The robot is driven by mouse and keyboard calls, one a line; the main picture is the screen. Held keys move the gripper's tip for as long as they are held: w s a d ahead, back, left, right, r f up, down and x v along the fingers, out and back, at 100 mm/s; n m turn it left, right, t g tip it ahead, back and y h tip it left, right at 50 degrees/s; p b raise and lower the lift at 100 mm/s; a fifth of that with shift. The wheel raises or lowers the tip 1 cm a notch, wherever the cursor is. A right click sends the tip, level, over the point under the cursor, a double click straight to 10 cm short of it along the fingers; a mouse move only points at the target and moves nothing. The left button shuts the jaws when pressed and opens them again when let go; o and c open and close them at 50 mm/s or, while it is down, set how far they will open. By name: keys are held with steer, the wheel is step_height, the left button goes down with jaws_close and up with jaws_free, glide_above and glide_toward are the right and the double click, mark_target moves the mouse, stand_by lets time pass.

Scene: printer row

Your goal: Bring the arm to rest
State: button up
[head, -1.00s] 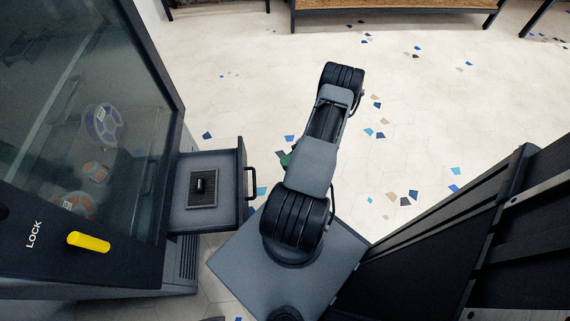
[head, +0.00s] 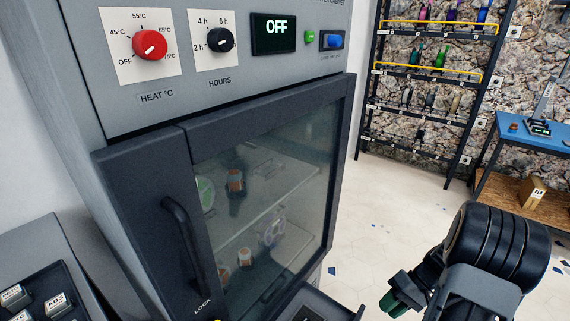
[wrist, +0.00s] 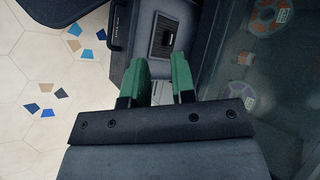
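My arm shows at the lower right of the head view, bent at a thick black ringed joint. My gripper (head: 396,303) has green fingers and is partly cut off by the arm there. In the wrist view my gripper (wrist: 160,68) shows two green fingers apart, with nothing between them. Beyond the fingertips is the open drawer (wrist: 140,38) of the drying cabinet, with a dark insert inside. I cannot tell the height of the gripper over it.
The drying cabinet (head: 220,130) stands close at left, its glass door shut with spools inside. Its display (head: 273,33) reads OFF. Pale floor (head: 385,215) between is clear.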

steer(key=s+a+r+t+h+p, duration=0.1)
steer(key=a+r+p, duration=0.4)
steer(key=r, duration=0.6)
steer(key=a+r+n+t+h+p, duration=0.1)
steer(key=a+r+t+h+p, duration=0.2)
steer(key=r, duration=0.9)
steer(key=s+a+r+n+t+h+p, duration=0.1)
steer(key=a+r+h+p, duration=0.3)
steer(key=a+r+p, duration=0.3)
step_height(320, 180, up, 5)
steer(key=shift+s+f+t+h, duration=0.15)
steer(key=shift+s+t+h, duration=0.15)
steer(key=shift+s+t, duration=0.1)
steer(key=shift+a, duration=0.2)
